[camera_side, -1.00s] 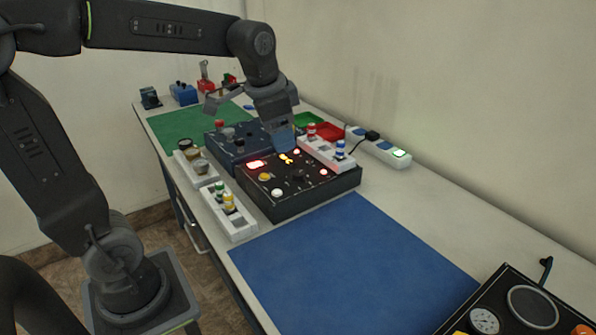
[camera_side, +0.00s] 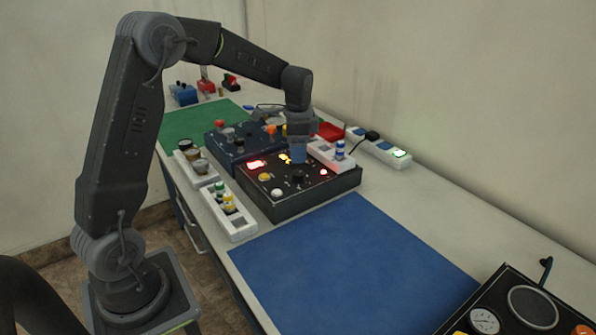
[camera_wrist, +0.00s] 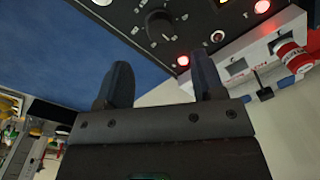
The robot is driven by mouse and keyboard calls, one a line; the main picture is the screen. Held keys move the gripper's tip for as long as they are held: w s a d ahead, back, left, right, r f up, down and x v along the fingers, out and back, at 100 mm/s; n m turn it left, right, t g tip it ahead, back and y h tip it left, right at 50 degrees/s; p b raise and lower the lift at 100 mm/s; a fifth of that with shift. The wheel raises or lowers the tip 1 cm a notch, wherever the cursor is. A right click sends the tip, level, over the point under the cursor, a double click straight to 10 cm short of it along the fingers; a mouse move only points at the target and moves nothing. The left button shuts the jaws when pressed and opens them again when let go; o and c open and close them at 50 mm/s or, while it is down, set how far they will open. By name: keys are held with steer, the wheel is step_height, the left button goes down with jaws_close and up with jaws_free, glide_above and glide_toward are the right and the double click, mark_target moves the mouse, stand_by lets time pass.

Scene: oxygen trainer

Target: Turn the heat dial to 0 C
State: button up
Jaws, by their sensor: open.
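The black control panel (camera_side: 312,198) sits on the bench in the side view, with lit red and yellow indicators and several buttons. A dark round dial (camera_side: 298,178) is on its top; it also shows in the wrist view (camera_wrist: 160,27) with white scale marks around it. I cannot read its setting or its label. My gripper (camera_side: 298,158) points down just above and behind the dial in the side view. In the wrist view its two fingers (camera_wrist: 162,80) are apart with nothing between them, and the dial lies beyond the tips.
A dark blue panel (camera_side: 232,150) stands behind the black one. White racks with coloured caps (camera_side: 237,227) and jars (camera_side: 190,170) are at left, and another (camera_side: 322,150) lies close to my gripper. A power strip (camera_side: 385,150) is at right. The blue mat (camera_side: 350,265) is clear.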

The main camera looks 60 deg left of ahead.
mark_target(298, 173)
step_height(298, 173, down, 8)
steer(key=shift+w+a+r, duration=0.1)
steer(key=shift+a+r, duration=0.05)
steer(key=shift+r, duration=0.1)
steer(key=c, duration=0.9)
